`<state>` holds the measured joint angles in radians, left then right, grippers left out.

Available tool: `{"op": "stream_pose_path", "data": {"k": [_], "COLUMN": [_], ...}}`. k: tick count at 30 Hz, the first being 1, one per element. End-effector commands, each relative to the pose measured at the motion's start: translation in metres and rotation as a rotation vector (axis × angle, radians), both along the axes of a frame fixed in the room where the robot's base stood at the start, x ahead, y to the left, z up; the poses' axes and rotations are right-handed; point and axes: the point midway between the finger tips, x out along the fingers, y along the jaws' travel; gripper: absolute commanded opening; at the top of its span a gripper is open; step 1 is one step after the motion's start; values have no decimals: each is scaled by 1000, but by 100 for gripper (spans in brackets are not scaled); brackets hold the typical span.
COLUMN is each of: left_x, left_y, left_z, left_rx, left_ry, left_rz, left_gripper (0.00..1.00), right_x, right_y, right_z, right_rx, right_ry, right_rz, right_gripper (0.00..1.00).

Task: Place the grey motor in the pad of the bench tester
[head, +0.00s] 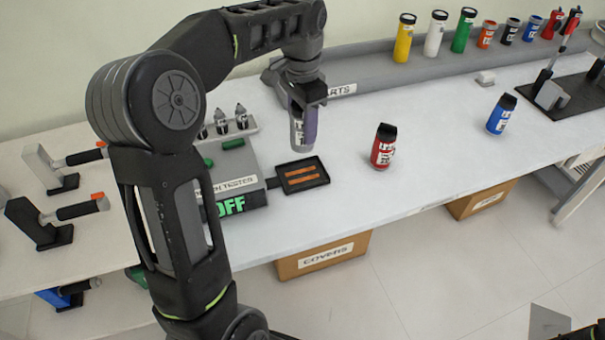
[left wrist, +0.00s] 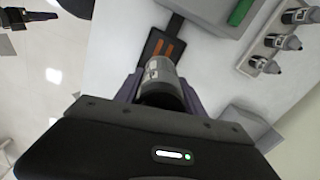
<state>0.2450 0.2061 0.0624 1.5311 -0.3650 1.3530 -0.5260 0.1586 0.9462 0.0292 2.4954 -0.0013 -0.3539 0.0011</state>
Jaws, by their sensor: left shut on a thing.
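The grey motor (head: 297,133) is held upright by my left gripper (head: 306,108), which is shut on it above the bench. The motor also shows in the left wrist view (left wrist: 160,80), between the fingers. The bench tester (head: 240,172) stands on the bench to the left, with a green OFF display. Its black pad (head: 318,180) with two copper strips sits at its right side, and it shows in the left wrist view (left wrist: 155,43) just beyond the motor. The motor is apart from the pad. My right gripper is not clearly in view; only a dark piece shows at the bottom right corner.
A red motor (head: 383,148) and a blue motor (head: 500,116) stand on the bench to the right. Several coloured motors (head: 437,35) stand on the back ledge. Clamps (head: 60,210) stand at the left. Boxes (head: 325,258) sit below the front edge.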

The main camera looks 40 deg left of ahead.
Motion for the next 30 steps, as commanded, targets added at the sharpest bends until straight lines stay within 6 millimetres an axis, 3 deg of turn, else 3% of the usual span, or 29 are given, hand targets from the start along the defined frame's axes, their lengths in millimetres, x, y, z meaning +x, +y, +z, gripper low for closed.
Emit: {"op": "stream_pose_path", "data": {"k": [5,16,26,30], "left_x": [0,0,1,0], "left_y": [0,0,0,0], "left_z": [-4,-59,-63,-74], "left_rx": [1,0,1,0], "left_ry": [0,1,-2,1], "left_rz": [1,2,2,2], "left_gripper": [0,0,0,0], "right_x": [0,0,0,-1], "right_y": [0,0,0,0], "right_z": [1,5,4,6], "right_rx": [0,-1,-1,-1], "right_ry": [0,1,1,1], "right_rz": [0,-1,-1,-1], "right_gripper": [60,60,60,60]}}
